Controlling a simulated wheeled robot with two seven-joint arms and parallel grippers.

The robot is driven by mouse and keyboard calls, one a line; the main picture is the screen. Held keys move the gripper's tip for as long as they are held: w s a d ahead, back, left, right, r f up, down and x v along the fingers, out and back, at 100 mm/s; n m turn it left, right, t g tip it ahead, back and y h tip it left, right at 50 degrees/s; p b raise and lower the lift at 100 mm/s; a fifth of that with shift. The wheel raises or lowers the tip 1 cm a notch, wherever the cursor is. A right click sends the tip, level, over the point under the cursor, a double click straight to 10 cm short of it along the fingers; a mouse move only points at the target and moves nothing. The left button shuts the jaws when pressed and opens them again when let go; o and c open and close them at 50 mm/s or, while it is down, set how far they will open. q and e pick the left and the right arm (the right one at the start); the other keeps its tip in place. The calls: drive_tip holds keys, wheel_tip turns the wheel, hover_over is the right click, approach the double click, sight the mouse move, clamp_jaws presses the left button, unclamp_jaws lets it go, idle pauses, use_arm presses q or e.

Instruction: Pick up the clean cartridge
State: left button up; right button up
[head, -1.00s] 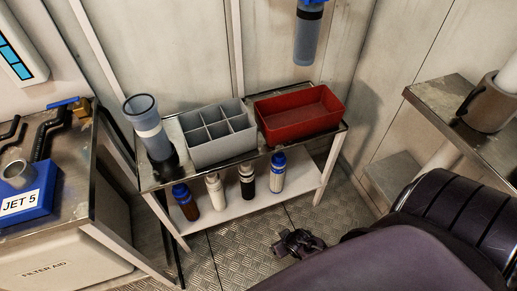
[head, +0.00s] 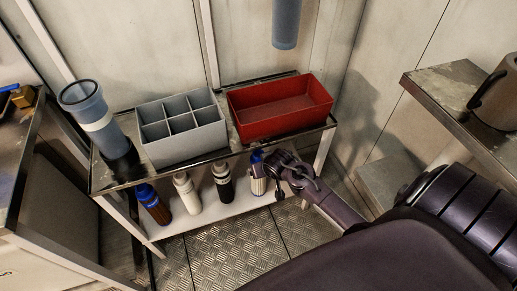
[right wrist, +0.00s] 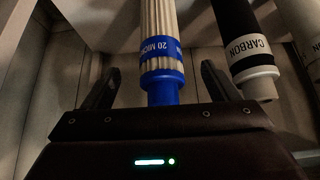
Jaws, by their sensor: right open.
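The clean cartridge (head: 258,172), pale and pleated with blue end pieces, stands at the right end of the row on the rack's lower shelf. In the right wrist view it shows as a cream pleated cartridge (right wrist: 160,28) with a blue "20 MICRON" band and a blue end. My right gripper (head: 272,176) is open at its right side and partly covers it in the head view. In the right wrist view the blue end lies between the two spread fingers of the right gripper (right wrist: 158,78), with gaps on both sides. My left gripper is not in view.
A black-and-white CARBON cartridge (head: 222,183) stands close to the left, then a white one (head: 187,193) and a brown one with blue top (head: 153,204). Above, the rack top (head: 110,178) holds a grey divided box (head: 182,146), a red bin (head: 282,125) and a blue-grey housing (head: 95,116).

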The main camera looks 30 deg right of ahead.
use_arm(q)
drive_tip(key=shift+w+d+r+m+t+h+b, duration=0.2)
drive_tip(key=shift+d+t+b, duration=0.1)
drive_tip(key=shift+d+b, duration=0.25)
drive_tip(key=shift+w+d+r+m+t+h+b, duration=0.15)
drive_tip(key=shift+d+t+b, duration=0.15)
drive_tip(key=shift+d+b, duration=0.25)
use_arm(e)
drive_tip(key=w+d+f, duration=0.1)
drive_tip(key=w+f, duration=0.3)
drive_tip(key=shift+w, duration=0.35)
drive_tip(key=shift+f, duration=0.1)
drive_tip(key=c, duration=1.4)
drive_tip(key=shift+s, duration=0.1)
drive_tip(key=shift+c, duration=0.2)
